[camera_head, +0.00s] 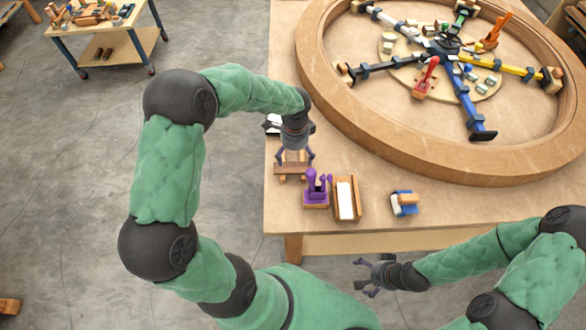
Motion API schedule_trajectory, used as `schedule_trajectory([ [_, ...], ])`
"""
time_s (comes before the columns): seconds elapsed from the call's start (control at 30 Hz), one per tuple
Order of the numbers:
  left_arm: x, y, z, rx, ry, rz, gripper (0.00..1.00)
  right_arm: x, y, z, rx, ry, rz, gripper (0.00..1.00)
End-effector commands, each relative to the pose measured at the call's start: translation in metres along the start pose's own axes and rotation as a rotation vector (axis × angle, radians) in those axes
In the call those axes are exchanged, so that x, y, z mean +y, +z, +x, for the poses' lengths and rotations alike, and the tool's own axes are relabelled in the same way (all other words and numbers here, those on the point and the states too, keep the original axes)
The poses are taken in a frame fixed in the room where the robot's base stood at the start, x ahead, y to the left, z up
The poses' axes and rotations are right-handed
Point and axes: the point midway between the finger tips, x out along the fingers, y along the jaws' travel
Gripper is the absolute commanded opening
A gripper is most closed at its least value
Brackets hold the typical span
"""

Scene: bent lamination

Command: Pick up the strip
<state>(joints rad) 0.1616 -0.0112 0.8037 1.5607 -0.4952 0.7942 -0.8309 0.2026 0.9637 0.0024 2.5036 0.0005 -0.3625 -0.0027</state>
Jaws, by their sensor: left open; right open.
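A short brown wooden strip (290,168) lies across a small wooden stand at the left front corner of the table. My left gripper (295,157) points down just above it. Its fingers are spread, one toward each end of the strip; I cannot tell whether they touch it. My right gripper (365,278) is open and empty, in front of the table's front edge and away from the strip.
Right of the strip are a purple tool holder (316,192), a wooden tray with a white block (346,199) and a blue-and-wood item (404,203). A large round wooden form (420,150) fills most of the table (480,212). A cart (105,45) stands far left.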

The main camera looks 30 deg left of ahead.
Motion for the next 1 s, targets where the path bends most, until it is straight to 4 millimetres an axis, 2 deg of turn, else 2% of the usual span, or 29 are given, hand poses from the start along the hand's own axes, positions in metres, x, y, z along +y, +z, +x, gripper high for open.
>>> schedule_trajectory([
  [0.03, 0.0, 0.0, 0.01, -0.001, 0.002, 0.0, 0.91, 0.001, 0.0, 0.003, 0.0, 0.0, 0.0, 0.94],
  [0.1, 0.0, 0.0, 0.017, 0.0, 0.001, 0.0, 0.91, 0.002, 0.0, 0.004, 0.0, 0.0, 0.0, 0.94],
  [0.33, 0.002, 0.004, 0.03, 0.001, 0.001, -0.001, 0.91, 0.003, 0.0, 0.008, 0.0, 0.0, 0.0, 0.94],
  [0.6, 0.005, 0.011, 0.067, 0.0, 0.002, 0.0, 0.91, 0.007, -0.001, 0.02, 0.0, 0.0, 0.0, 0.94],
  [0.87, 0.004, 0.011, 0.07, 0.001, -0.001, -0.001, 0.91, 0.007, -0.001, 0.019, 0.0, 0.0, 0.0, 0.94],
  [0.93, 0.004, 0.011, 0.07, 0.001, -0.001, -0.001, 0.77, 0.007, -0.001, 0.019, 0.0, 0.0, 0.0, 0.94],
  [1.0, 0.004, 0.011, 0.07, 0.001, 0.0, -0.001, 0.57, 0.007, -0.001, 0.019, 0.0, 0.0, 0.0, 0.94],
])
